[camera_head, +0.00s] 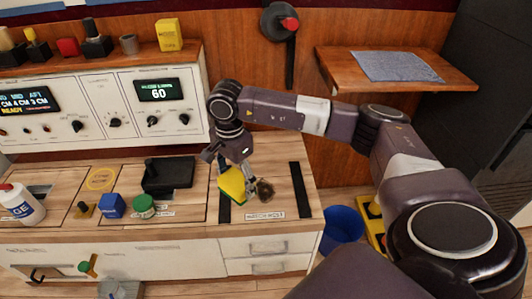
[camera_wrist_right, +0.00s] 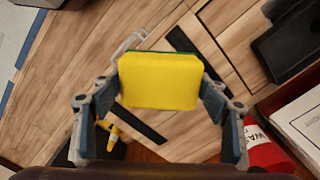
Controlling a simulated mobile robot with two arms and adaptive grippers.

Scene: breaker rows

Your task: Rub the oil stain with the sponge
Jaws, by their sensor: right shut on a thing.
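My right gripper (camera_head: 238,174) is shut on the yellow sponge (camera_head: 232,186), which has a green layer on one side. In the right wrist view the sponge (camera_wrist_right: 160,80) sits between the blue-padded fingers of the gripper (camera_wrist_right: 160,95). A dark brown oil stain (camera_head: 265,190) is on the wooden counter just right of the sponge and the fingers. In the head view the sponge is close over the counter; I cannot tell whether it touches. The stain does not show in the right wrist view. My left gripper is not in view.
Two black strips (camera_head: 299,190) flank the stain on the counter (camera_head: 278,172). Left of them stand a black box (camera_head: 167,175), a green-lidded jar (camera_head: 144,206), a blue block (camera_head: 111,206) and a white bottle (camera_head: 22,204). A control panel (camera_head: 130,102) rises behind. A blue bin (camera_head: 342,226) stands right.

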